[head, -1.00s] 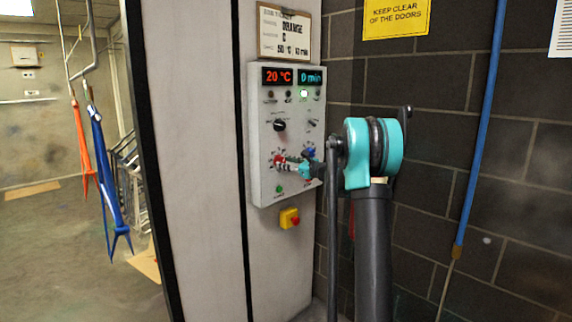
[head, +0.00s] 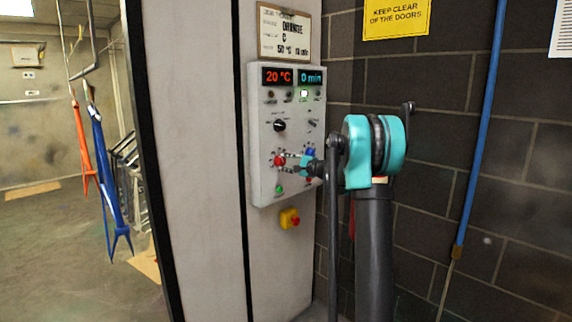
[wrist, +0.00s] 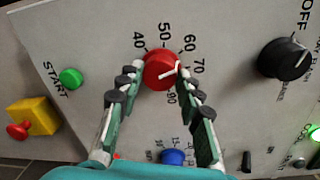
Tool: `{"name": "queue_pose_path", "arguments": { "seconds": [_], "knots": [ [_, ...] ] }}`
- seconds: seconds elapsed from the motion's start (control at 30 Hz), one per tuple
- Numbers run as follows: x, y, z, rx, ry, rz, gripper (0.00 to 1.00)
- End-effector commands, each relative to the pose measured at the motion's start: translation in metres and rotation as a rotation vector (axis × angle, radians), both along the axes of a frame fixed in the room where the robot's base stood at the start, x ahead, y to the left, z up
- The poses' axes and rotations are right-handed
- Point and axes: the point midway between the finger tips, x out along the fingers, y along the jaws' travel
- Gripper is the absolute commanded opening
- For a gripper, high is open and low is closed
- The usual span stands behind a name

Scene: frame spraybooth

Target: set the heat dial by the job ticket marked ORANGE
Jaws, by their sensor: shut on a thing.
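My gripper (wrist: 158,70) is shut on the dial, one finger on each side. The dial's white mark points to the right, roughly toward 70; the right fingertip partly covers it. In the head view the dial (head: 279,161) shows just left of my fingers (head: 290,162). The job ticket (head: 284,33) hangs on a clipboard above the panel. It reads ORANGE, C and 50 °C; its minutes are blurred.
The panel (head: 262,150) displays 20 °C and 0 min. A black knob (wrist: 284,58), a green START button (wrist: 70,78), a blue knob (wrist: 173,157) and a yellow-housed red stop button (wrist: 32,120) surround the dial. A brick wall (head: 440,150) stands to the right.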

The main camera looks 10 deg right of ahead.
Motion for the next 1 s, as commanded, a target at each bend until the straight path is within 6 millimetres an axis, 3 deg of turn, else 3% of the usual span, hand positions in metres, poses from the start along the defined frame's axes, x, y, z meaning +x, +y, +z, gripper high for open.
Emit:
{"name": "queue_pose_path", "arguments": {
  "seconds": [1.0],
  "knots": [
    [-0.0018, 0.0017, -0.0013, -0.732, -0.530, 0.001, 0.07]
  ]
}}
